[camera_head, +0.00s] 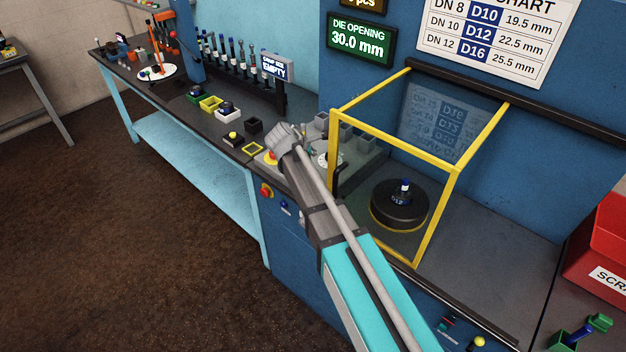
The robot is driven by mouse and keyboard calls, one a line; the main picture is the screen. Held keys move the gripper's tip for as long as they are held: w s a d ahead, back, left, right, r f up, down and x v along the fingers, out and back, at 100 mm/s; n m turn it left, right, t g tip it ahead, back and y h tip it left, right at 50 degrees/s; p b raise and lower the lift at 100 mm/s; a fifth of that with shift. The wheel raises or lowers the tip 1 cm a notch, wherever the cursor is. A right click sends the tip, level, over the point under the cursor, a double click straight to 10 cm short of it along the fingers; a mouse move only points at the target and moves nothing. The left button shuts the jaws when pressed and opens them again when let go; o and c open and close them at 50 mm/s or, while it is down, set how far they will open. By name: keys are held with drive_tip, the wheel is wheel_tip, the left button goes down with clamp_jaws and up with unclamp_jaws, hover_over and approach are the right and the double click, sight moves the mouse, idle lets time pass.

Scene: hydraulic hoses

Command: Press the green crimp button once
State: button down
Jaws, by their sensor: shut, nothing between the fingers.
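My arm reaches from the bottom right up over the front edge of the bench. Its end, my gripper (285,142), is shut and empty, left of the yellow-framed guard. Its fingertips are small here and partly hidden. A red round button on yellow (270,158) shows just below-left of my gripper. I cannot make out a green crimp button for certain; my wrist and arm hide part of the panel.
A green display (361,41) reads DIE OPENING 30.0 mm. Small coloured trays (211,103) and a rack of fittings stand at left. A red scrap bin (600,255) is at right.

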drive_tip(key=shift+f, duration=0.1)
wheel_tip(320, 180, down, 9)
drive_tip(key=b, duration=0.8)
drive_tip(key=shift+r+b, duration=0.2)
drive_tip(key=shift+b, duration=0.15)
drive_tip(key=shift+f+b, duration=0.9)
idle(2.3)
drive_tip(key=shift+r, duration=0.15)
drive_tip(key=shift+r+p, duration=0.75)
drive_tip(key=shift+p, duration=0.15)
drive_tip(key=shift+r, duration=0.15)
drive_tip(key=shift+r+p, duration=2.4)
drive_tip(key=shift+p, duration=0.15)
